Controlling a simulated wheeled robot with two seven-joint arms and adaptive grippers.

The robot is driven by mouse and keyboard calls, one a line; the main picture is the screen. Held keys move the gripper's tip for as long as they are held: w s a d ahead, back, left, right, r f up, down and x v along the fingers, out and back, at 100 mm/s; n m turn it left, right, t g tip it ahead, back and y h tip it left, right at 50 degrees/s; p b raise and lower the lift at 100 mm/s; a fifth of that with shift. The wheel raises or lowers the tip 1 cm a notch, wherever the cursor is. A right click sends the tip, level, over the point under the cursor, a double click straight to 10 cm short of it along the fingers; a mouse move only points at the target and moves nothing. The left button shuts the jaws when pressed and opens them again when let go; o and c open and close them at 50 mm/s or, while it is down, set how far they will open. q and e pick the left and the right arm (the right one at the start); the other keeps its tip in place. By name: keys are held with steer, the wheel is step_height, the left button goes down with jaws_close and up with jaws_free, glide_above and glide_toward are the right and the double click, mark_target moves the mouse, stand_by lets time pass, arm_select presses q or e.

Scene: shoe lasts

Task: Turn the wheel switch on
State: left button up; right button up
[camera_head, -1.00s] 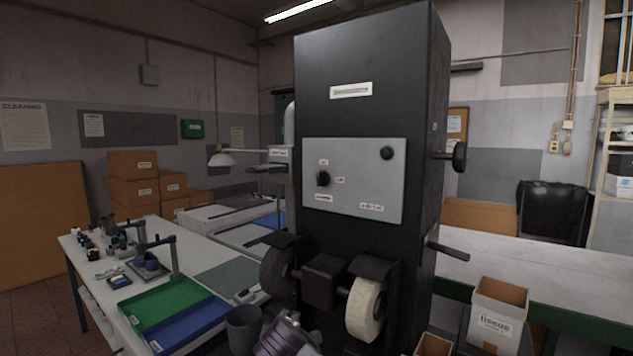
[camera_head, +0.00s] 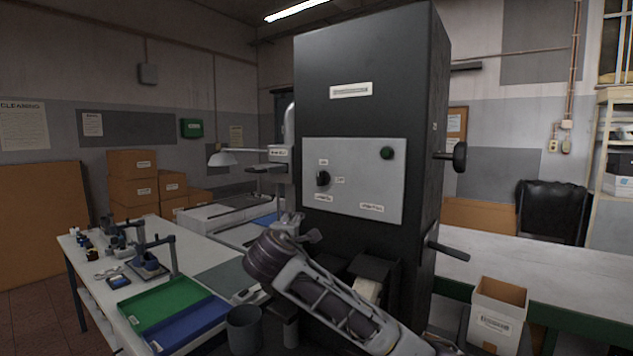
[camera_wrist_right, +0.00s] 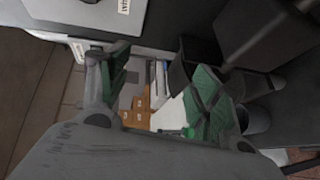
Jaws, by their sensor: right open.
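The wheel switch (camera_head: 323,179) is a small black knob on the light grey panel (camera_head: 365,190) of a tall black machine. A round dark green button (camera_head: 387,153) is at the panel's upper right. My right arm rises from the bottom right across the machine's lower front. Its gripper (camera_head: 292,222) is below the panel and left of its middle, apart from the switch. In the right wrist view the two green-padded fingers (camera_wrist_right: 160,85) are spread with nothing between them. Part of a light grey panel shows at that view's top. My left gripper is not in view.
My right arm hides most of the grinding wheels; part of a pale one (camera_head: 367,289) shows. A lever (camera_head: 446,251) and a knob (camera_head: 459,156) stick out at the machine's right. Green (camera_head: 160,304) and blue trays lie on the left table. Space before the panel is clear.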

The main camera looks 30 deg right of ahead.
mark_target(319, 180)
steer(key=s+d+r+h, duration=0.1)
steer(key=d+r+h, duration=0.2)
steer(key=r, duration=0.8)
steer(key=shift+s+d+r+m, duration=0.15)
steer(key=shift+s+r+m, duration=0.15)
steer(key=shift+m, duration=0.1)
steer(key=shift+w+d, duration=0.1)
steer(key=shift+w, duration=0.1)
steer(key=shift+p+x, duration=2)
steer(key=shift+x, duration=4.8)
steer(key=c, duration=1)
steer(key=shift+f, duration=0.1)
